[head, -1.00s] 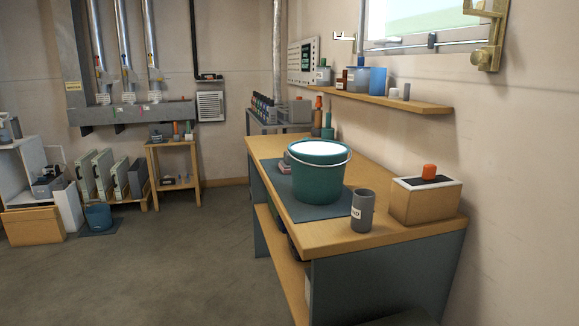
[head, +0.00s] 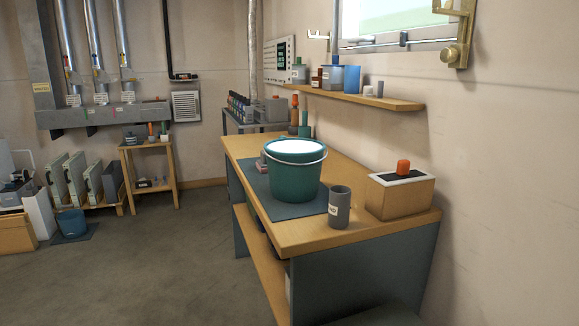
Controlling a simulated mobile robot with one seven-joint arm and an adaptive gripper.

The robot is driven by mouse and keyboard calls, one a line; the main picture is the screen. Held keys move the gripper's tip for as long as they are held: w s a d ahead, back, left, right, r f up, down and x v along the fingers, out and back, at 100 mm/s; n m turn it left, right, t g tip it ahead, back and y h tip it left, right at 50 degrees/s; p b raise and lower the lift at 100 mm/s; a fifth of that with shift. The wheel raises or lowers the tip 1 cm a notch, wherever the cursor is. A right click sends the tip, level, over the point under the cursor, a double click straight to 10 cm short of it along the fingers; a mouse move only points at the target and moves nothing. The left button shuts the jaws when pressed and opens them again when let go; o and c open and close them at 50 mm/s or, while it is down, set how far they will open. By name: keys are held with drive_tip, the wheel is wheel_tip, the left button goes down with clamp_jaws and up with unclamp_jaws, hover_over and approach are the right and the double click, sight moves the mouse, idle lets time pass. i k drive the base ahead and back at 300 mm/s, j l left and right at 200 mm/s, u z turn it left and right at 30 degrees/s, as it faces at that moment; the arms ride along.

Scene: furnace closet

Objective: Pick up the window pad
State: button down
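I cannot single out the window pad for certain. A flat dark mat (head: 300,209) lies on the wooden workbench (head: 270,238), partly hidden under a teal bucket (head: 295,178). A wooden box (head: 398,200) with a white rim and dark top stands at the bench's right end, with an orange object (head: 403,167) on its top. Under the window (head: 395,14), a wall shelf (head: 390,103) carries a blue container (head: 351,79), several small jars and a small pale block (head: 368,91). My gripper is not in view.
A grey cup (head: 339,208) stands near the bench's front edge. A small wooden stand (head: 127,163), a low rack of upright cases (head: 85,180) and a blue bucket (head: 71,222) on a floor mat are at left. The floor (head: 170,255) between them and the bench is clear.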

sight(262, 164)
drive_tip(key=i+j+z, duration=0.2)
drive_tip(key=i+j, duration=0.6)
drive_tip(key=i+j+z, duration=0.2)
drive_tip(key=i+j, duration=0.65)
drive_tip(key=i+j+z, duration=0.1)
drive_tip(key=i+j, duration=0.15)
drive_tip(key=i, duration=0.2)
drive_tip(key=i+j+z, duration=0.1)
drive_tip(key=i+j, duration=0.15)
drive_tip(key=i, duration=0.25)
